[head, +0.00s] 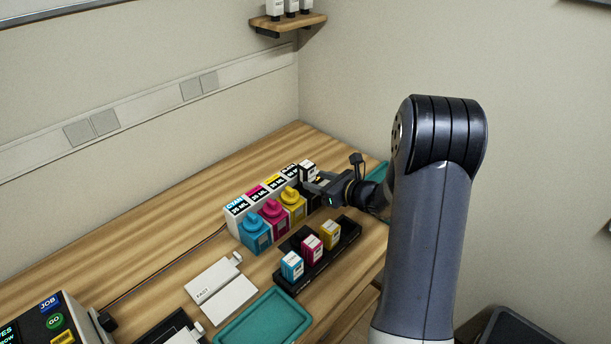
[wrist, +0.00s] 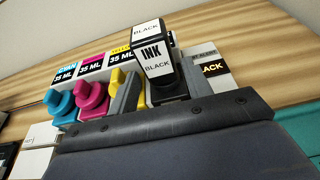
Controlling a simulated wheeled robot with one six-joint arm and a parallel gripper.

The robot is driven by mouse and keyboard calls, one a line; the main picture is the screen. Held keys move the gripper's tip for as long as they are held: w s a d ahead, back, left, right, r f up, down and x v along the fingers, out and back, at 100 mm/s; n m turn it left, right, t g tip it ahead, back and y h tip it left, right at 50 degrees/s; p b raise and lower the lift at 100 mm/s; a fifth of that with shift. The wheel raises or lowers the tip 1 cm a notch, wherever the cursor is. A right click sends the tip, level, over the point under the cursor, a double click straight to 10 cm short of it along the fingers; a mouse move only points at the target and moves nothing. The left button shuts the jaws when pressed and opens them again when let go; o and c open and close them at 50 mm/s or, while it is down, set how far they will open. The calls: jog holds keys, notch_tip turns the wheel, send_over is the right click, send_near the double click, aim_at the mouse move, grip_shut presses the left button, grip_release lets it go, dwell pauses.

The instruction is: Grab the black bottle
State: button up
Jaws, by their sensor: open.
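The black bottle (wrist: 158,66) is dark with white labels reading "INK" and "BLACK". It stands between my gripper's two grey fingers in the wrist view. In the head view its white-labelled top (head: 308,169) shows at the right end of the ink row, partly hidden by my gripper (head: 315,184). My gripper (wrist: 160,88) is open around the bottle; I cannot tell whether either finger touches it. The bottle's lower part is hidden behind the gripper body in the wrist view.
Cyan (head: 255,233), magenta (head: 273,216) and yellow (head: 294,203) dispensers stand left of the bottle. In front, a black tray (head: 350,232) holds small cyan, magenta and yellow cartridges. A teal tray (head: 262,318) lies nearer.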

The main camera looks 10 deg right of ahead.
aim_at(312, 180)
jog(key=p+x, duration=0.1)
jog(key=x, duration=0.4)
jog(key=shift+f, duration=0.25)
jog(key=shift+s, duration=0.1)
jog(key=shift+c, duration=0.6)
jog(key=c, duration=0.8)
jog(key=shift+r, duration=0.1)
